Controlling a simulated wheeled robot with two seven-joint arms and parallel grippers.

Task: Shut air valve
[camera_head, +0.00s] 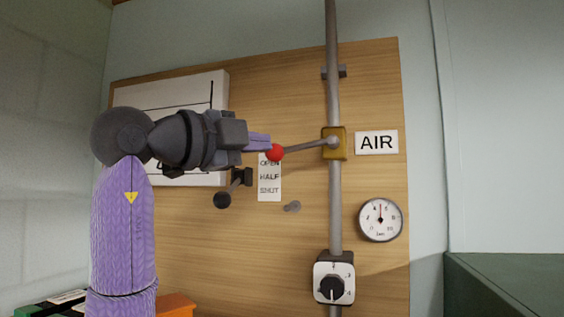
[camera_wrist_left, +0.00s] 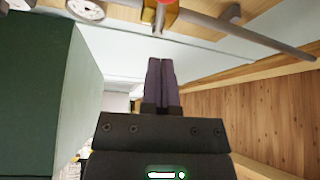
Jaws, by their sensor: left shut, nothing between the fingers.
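The air valve has a brass-yellow body (camera_head: 334,143) on a vertical grey pipe. Its grey lever points left, close to level, and ends in a red knob (camera_head: 275,152). The knob is beside the top of a white label (camera_head: 270,188) reading OPEN, HALF, SHUT, near the word OPEN. My left gripper (camera_head: 262,142) is shut and empty, with its purple fingertips right at the upper left of the knob; I cannot tell whether they touch. In the left wrist view the shut fingers (camera_wrist_left: 161,75) point toward the yellow body (camera_wrist_left: 165,17). My right gripper is not in view.
An AIR sign (camera_head: 376,142) is right of the valve. A round gauge (camera_head: 380,219) and a dial box (camera_head: 333,284) are lower. A dark round knob (camera_head: 222,200) projects from the wooden board below my left wrist. A green cabinet (camera_head: 510,285) stands at lower right.

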